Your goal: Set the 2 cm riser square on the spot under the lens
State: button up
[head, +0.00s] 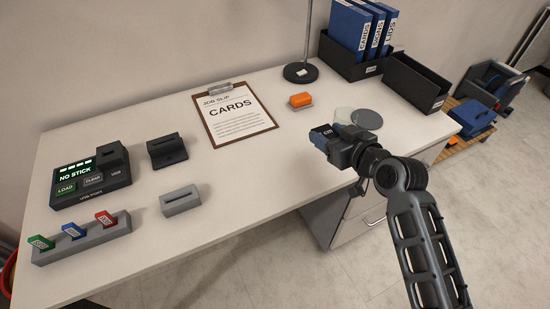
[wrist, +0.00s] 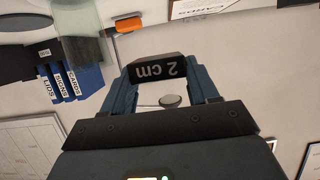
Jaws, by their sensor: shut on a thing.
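The 2 cm riser is a black block with white lettering. It shows in the wrist view (wrist: 160,69) between the two blue fingers of my gripper (wrist: 162,76), with its label upside down. My gripper is shut on it. In the head view my gripper (head: 326,139) holds the riser (head: 328,130) at the right part of the desk, near its front edge, apparently raised. Neither the lens nor the spot under it can be made out in either view.
The desk (head: 250,165) holds a clipboard (head: 235,112), an orange block (head: 300,100), a lamp base (head: 300,72) and round discs (head: 367,119) just behind my gripper. Black bins, one with blue binders (head: 349,25), stand at the back right. A USB box (head: 90,180) sits left.

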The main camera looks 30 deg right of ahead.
jog(key=p, duration=0.1)
send_over(286, 168)
jog(key=f, duration=0.6)
jog(key=shift+w, duration=0.25)
jog(key=shift+f, duration=1.95)
jog(key=shift+f, duration=0.2)
jog(key=o, duration=1.2)
jog(key=shift+o, duration=0.2)
jog(key=shift+r, duration=0.15)
jog(key=shift+s, duration=0.2)
jog(key=v, duration=1.1)
jog(key=shift+s+r, duration=0.15)
jog(key=shift+s, duration=0.15)
